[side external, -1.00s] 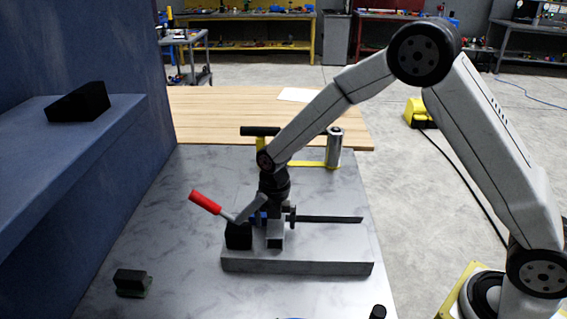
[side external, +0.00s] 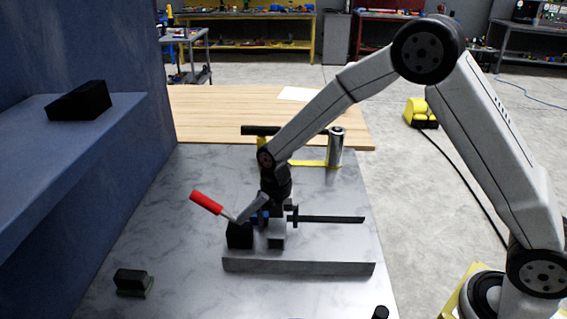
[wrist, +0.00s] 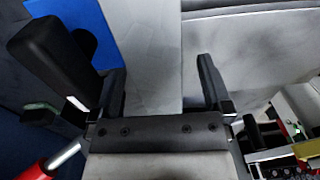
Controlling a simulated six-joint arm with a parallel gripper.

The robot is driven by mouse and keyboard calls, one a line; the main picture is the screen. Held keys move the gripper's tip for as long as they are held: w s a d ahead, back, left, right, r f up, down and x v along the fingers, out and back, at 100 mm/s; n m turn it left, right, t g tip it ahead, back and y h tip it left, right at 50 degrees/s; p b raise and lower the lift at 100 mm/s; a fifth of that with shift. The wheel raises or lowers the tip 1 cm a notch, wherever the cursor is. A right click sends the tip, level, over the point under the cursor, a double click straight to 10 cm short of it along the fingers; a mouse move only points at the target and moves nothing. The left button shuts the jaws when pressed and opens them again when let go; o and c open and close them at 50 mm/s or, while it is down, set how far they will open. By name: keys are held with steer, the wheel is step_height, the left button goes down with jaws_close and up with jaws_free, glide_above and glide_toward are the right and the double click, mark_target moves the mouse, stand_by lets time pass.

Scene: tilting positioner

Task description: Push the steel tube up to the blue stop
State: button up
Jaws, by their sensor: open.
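The steel tube (side external: 276,241) lies on the metal base plate, its square end facing the side camera. In the wrist view the pale grey tube (wrist: 148,50) runs up the picture between my fingers. The blue stop (wrist: 107,32) is at the tube's upper left there; only a sliver of the stop (side external: 257,217) shows beside my gripper in the side view. I cannot tell whether tube and stop touch. My gripper (wrist: 160,75) is open, pointing down over the tube, a finger on each side. It hides part of the tube in the side view (side external: 274,208).
A toggle clamp with a red handle (side external: 206,202) and black block (side external: 239,235) stands left of the tube. A dark slotted strip (side external: 330,219) runs right along the base plate (side external: 300,266). A small dark block (side external: 132,281) lies front left. A steel cylinder (side external: 336,147) stands behind.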

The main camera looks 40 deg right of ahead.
steer(key=r, duration=0.3)
steer(key=w+r, duration=0.1)
steer(key=r, duration=0.1)
steer(key=shift+a+r, duration=0.15)
steer(key=shift+r, duration=0.05)
steer(key=shift+s+r+t, duration=0.3)
steer(key=shift+r, duration=0.35)
steer(key=s+d+m+t, duration=0.1)
steer(key=s+d+m, duration=0.3)
steer(key=s+m, duration=0.4)
steer(key=s+d+m+t, duration=0.1)
steer(key=s+d+m, duration=0.4)
steer(key=m, duration=1.3)
steer(key=shift+s+m, duration=0.4)
steer(key=shift+s, duration=1.9)
